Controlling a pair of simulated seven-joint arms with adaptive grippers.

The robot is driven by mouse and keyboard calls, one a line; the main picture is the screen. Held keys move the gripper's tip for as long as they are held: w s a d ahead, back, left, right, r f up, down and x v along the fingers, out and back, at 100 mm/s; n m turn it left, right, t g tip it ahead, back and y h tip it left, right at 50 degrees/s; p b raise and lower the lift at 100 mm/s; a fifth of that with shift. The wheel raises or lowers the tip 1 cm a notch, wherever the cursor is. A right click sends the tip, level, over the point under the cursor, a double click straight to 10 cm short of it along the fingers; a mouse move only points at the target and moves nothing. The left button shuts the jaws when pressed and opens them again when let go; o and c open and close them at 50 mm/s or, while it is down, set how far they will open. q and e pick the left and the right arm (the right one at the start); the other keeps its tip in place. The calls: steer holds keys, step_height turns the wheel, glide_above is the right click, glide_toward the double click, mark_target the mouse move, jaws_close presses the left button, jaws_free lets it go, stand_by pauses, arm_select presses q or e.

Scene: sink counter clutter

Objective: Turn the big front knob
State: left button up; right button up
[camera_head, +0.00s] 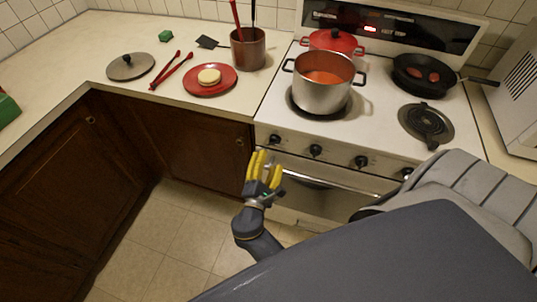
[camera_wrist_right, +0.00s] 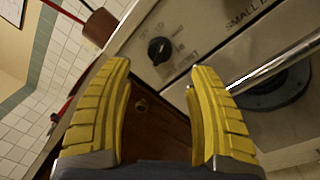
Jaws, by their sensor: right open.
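A row of black knobs runs along the stove's front panel. The leftmost knob (camera_head: 275,139) is closest to my right gripper (camera_head: 262,160), which has yellow fingers and is open and empty just below and left of it. In the right wrist view a single black knob (camera_wrist_right: 159,50) with printed marks around it shows just beyond the gap between the open fingertips (camera_wrist_right: 161,68), and nothing touches it. The other knobs are the second (camera_head: 315,151), the third (camera_head: 361,162) and a partly hidden one (camera_head: 407,173). I cannot read which is the big front knob. My left gripper is not in view.
A steel pot (camera_head: 322,96) of red food sits on the front left burner, with a red lidded pot (camera_head: 333,42) behind it. A black pan (camera_head: 423,82) stands back right. The oven handle (camera_head: 330,186) runs below the knobs. A red plate (camera_head: 195,88) lies on the counter.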

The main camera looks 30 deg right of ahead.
steer(key=n, duration=0.9)
glide_toward(274, 144)
steer(key=shift+y, duration=0.3)
steer(key=x, duration=1)
steer(key=shift+w+d, duration=0.15)
steer(key=shift+d, duration=0.05)
steer(key=shift+o, duration=0.2)
